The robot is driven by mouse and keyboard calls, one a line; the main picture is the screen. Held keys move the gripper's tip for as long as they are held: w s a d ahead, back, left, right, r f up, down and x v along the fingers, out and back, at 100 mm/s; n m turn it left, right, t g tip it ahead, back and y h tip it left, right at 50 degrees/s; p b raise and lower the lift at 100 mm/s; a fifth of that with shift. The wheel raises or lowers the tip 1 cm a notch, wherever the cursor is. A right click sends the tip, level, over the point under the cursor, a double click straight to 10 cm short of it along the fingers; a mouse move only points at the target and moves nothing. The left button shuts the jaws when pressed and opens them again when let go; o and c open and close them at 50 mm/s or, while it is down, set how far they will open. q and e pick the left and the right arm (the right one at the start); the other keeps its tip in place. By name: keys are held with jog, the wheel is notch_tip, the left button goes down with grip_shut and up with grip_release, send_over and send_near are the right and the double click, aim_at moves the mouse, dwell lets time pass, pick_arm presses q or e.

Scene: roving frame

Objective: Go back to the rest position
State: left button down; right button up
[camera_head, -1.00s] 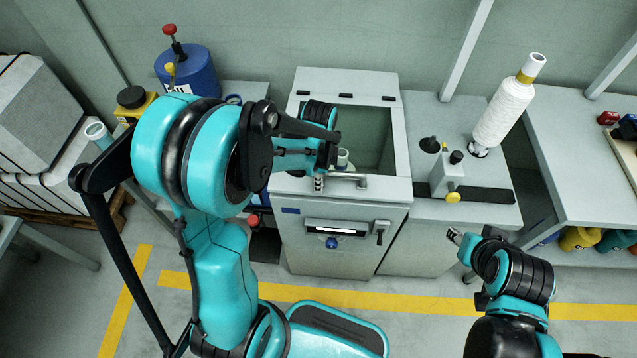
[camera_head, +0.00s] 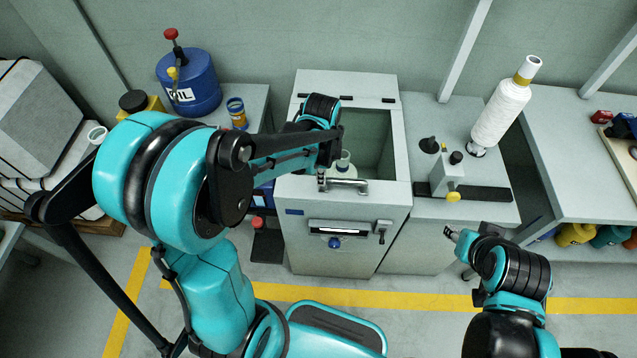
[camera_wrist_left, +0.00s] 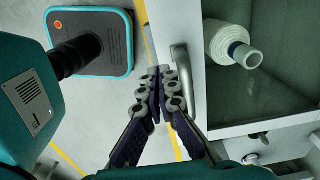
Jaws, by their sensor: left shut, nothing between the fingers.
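My left gripper (camera_head: 322,182) is at the front rim of the grey cabinet (camera_head: 300,225), just left of its metal bar handle (camera_head: 348,184). In the left wrist view its fingers (camera_wrist_left: 162,82) are together with nothing between them, beside the handle (camera_wrist_left: 184,80); I see a narrow gap there. My right gripper (camera_head: 451,233) is small at the lower right, in front of the bench and clear of it. Whether its jaws are open cannot be told.
A white spool (camera_wrist_left: 229,44) lies inside the cabinet's top opening. A blue oil can (camera_head: 190,85) and a small tin (camera_head: 237,113) stand at the left. The floor in front shows yellow lines (camera_head: 420,302).

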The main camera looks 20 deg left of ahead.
pick_arm(q)
jog(key=r, duration=0.3)
jog(key=r+p, duration=0.1)
jog(key=r, duration=0.1)
jog(key=shift+w+d+r, duration=0.1)
jog(key=shift+d+r, duration=0.15)
jog(key=shift+r, duration=0.05)
jog(key=s+n+t+b, duration=0.7)
jog(key=s+n, duration=0.2)
jog(key=n, duration=0.5)
jog(key=shift+s+a+n, duration=0.35)
jog(key=shift+s+n, duration=0.05)
jog(key=shift+f, duration=0.1)
